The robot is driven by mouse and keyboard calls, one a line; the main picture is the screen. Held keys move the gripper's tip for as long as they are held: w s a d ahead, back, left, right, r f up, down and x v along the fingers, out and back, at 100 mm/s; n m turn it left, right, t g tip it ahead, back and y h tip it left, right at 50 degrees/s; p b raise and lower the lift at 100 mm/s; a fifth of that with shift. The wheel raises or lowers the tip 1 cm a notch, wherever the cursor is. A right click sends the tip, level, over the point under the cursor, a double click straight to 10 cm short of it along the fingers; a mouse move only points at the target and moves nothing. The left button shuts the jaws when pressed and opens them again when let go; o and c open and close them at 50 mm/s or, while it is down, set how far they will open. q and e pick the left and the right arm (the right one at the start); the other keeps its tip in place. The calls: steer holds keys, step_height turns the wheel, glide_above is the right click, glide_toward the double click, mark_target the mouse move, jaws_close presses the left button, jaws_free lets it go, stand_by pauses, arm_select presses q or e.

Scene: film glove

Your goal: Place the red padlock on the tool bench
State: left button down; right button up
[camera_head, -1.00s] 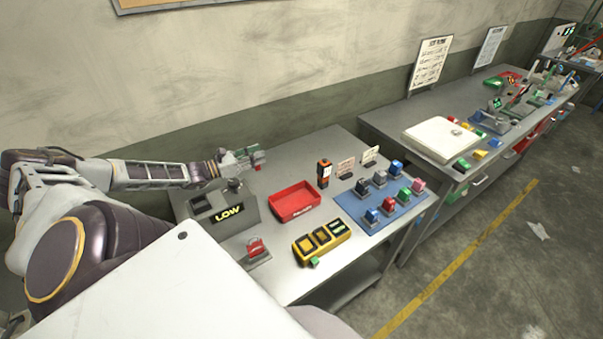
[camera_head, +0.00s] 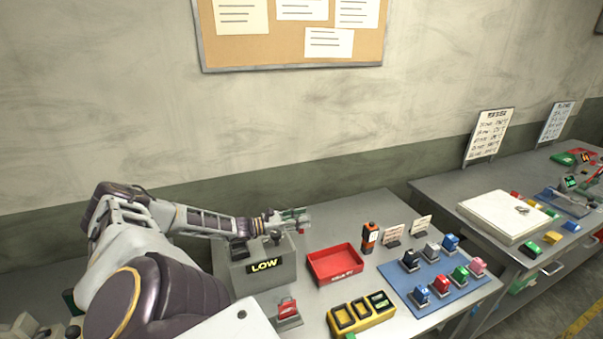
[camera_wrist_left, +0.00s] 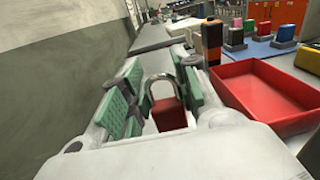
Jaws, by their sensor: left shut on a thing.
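A red padlock (camera_wrist_left: 168,113) with a metal shackle is between the green-padded fingers of my left gripper (camera_wrist_left: 155,92) in the left wrist view. In the head view, my left gripper (camera_head: 292,217) is shut on it above the back of the near grey bench (camera_head: 340,213), behind the LOW box. Only a small red part of the padlock (camera_head: 301,231) shows there. A second grey bench (camera_head: 440,188) stands at the right. The pictures do not make clear which is the tool bench. My right gripper is out of view.
On the near bench are the LOW box (camera_head: 259,265), a red tray (camera_head: 335,265), a yellow block (camera_head: 361,315), an orange-black device (camera_head: 370,238) and a blue mat (camera_head: 425,300) with several padlocks. Another red padlock (camera_head: 287,308) sits at the front. A white board (camera_head: 500,215) covers part of the second bench.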

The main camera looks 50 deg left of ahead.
arm_select(q)
steer(key=shift+f+b, duration=0.5)
steer(key=shift+f, duration=0.5)
steer(key=shift+f+b, duration=1.05)
steer(key=shift+f, duration=0.2)
steer(key=shift+f+b, duration=0.4)
steer(key=shift+f, duration=0.2)
steer(key=shift+f, duration=0.1)
steer(key=c, duration=1.1)
jaws_free()
steer(key=shift+o, duration=0.2)
steer(key=shift+s, duration=0.15)
